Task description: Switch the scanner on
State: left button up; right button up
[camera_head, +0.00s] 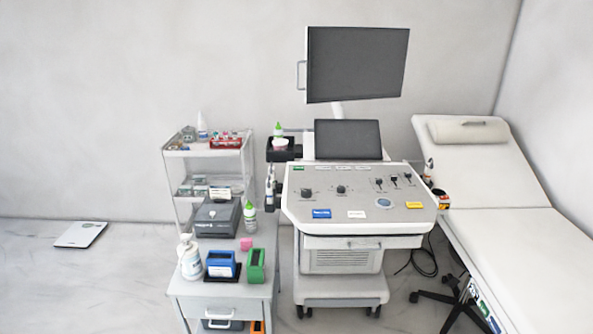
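The scanner (300,213) is a white cart in the middle of the view, with a sloped control panel of knobs, sliders and coloured labels. A green label or key (299,168) sits at the panel's upper left, and a round blue-grey control (384,203) is at its lower right. A large monitor (357,64) on an arm above it is dark. A smaller screen (347,140) behind the panel is also dark. Neither of my grippers shows in the head view.
A white side cabinet (190,288) with bottles, a grey device and blue and green boxes stands close on the scanner's left. A shelf trolley (176,152) is behind it. An exam couch (530,250) is on the right. A flat scale (80,235) lies on the open floor at left.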

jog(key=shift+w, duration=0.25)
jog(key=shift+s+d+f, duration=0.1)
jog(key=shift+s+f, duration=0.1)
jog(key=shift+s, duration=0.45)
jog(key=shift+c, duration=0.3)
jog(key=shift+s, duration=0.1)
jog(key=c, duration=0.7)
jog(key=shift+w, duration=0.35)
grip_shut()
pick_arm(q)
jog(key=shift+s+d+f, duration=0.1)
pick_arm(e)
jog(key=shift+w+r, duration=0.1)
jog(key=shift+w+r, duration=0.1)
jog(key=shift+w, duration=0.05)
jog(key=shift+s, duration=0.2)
